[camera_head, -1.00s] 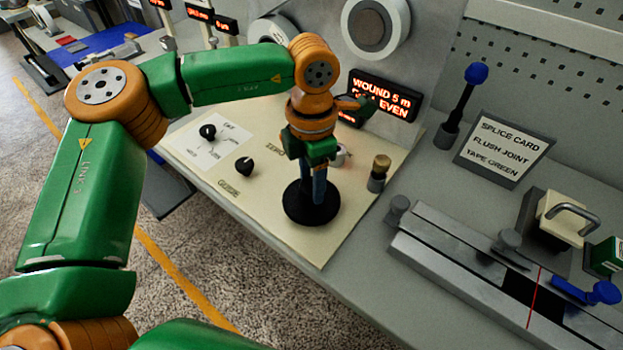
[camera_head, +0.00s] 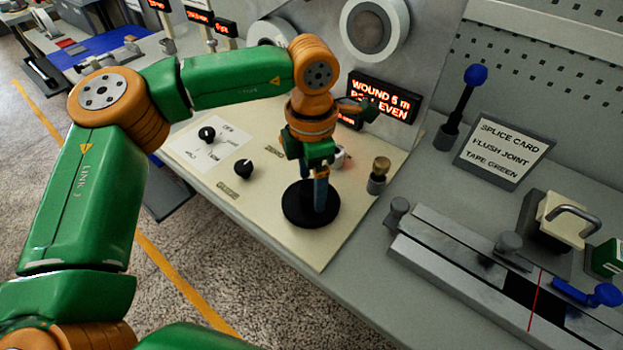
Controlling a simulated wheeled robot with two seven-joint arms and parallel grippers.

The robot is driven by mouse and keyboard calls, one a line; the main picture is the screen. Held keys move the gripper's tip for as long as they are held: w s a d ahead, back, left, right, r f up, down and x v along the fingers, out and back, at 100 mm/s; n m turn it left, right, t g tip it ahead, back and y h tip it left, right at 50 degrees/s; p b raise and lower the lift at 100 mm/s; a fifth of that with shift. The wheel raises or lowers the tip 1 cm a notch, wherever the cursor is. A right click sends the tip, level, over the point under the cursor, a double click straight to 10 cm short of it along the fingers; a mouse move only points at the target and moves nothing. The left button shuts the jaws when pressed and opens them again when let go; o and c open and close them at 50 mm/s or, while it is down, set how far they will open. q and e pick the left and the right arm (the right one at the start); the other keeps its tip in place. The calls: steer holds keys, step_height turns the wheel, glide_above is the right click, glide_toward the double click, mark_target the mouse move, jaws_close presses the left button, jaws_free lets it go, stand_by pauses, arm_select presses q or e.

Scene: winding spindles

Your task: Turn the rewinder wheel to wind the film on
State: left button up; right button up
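The rewinder wheel is a black disc (camera_head: 298,212) lying flat on the cream panel (camera_head: 275,234). My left gripper (camera_head: 320,200) points straight down over the right part of the disc, its fingertips at or just above it. Whether the fingers hold a knob on the wheel I cannot tell. A display (camera_head: 384,96) behind my wrist reads WOUND, apparently 6 m, with EVEN below, partly hidden by my wrist. A film roll (camera_head: 399,14) is mounted on the back wall above it. My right gripper is not in view.
Two black knobs (camera_head: 243,168) sit left of the wheel, and a brass-topped post (camera_head: 379,174) stands to its right. A splice card sign (camera_head: 504,150), a blue-topped lever (camera_head: 463,107) and a metal splicing track (camera_head: 455,253) are farther right.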

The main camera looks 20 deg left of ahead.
mark_target(312, 187)
arm_select(q)
step_height(312, 187, up, 7)
steer(key=shift+r, duration=0.1)
stand_by(0.3)
stand_by(1.2)
